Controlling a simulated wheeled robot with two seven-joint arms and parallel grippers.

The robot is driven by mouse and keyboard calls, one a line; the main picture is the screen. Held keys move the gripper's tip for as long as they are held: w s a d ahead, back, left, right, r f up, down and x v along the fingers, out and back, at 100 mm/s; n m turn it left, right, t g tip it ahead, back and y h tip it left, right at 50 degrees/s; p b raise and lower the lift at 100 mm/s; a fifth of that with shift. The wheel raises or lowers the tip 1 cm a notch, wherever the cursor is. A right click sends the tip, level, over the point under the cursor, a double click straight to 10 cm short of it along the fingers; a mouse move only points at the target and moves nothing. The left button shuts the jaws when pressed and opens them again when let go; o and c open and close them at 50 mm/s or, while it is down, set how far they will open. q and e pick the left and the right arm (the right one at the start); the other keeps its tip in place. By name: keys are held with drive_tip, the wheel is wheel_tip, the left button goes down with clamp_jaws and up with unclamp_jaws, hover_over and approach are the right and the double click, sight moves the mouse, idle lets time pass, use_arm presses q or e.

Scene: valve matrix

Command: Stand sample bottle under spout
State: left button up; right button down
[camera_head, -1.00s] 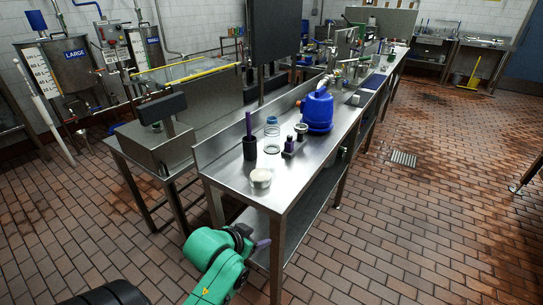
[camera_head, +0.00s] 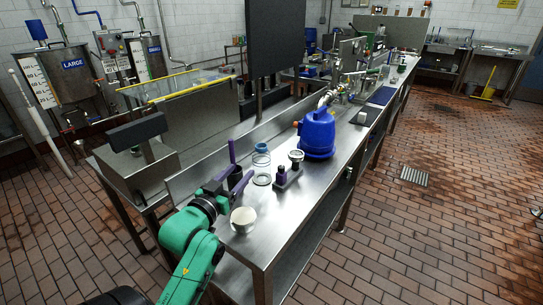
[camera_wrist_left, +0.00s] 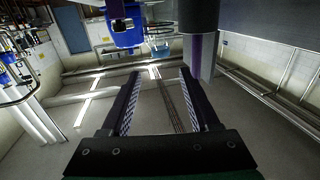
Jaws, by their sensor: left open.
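A small clear bottle with a blue top (camera_head: 261,156), likely the sample bottle, stands on the steel bench. It also shows in the left wrist view (camera_wrist_left: 160,49), beyond the fingertips. My left gripper (camera_head: 237,183) is over the near end of the bench, by a dark cup with a purple stick (camera_head: 232,152). In the left wrist view its jaws (camera_wrist_left: 160,78) are open with nothing between them; the bottle is ahead and apart from them. Metal pipework (camera_head: 328,97) shows behind the blue jug; I cannot tell which part is the spout. My right gripper is not in view.
The blue jug (camera_head: 317,136) stands right of the bottle. A clear ring (camera_head: 262,179), a purple-and-dark holder (camera_head: 287,177) and a white-topped jar (camera_head: 243,220) are nearby. The dark cup (camera_wrist_left: 198,45) stands close on the right in the wrist view. A dark panel (camera_head: 276,38) rises behind.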

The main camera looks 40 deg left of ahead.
sight(258, 150)
use_arm(q)
drive_tip(key=x, duration=0.2)
drive_tip(key=p+x, duration=0.1)
drive_tip(key=x, duration=0.2)
drive_tip(key=r+p+x, duration=0.1)
drive_tip(key=x, duration=0.1)
drive_tip(key=shift+w, duration=0.4)
drive_tip(key=x, duration=0.3)
drive_tip(key=p+x, duration=0.1)
drive_tip(key=x, duration=0.2)
drive_tip(key=shift+w+a+f, duration=0.1)
drive_tip(key=shift+w+f, duration=0.1)
drive_tip(key=shift+f, duration=0.05)
drive_tip(key=shift+w+f, duration=0.1)
clamp_jaws()
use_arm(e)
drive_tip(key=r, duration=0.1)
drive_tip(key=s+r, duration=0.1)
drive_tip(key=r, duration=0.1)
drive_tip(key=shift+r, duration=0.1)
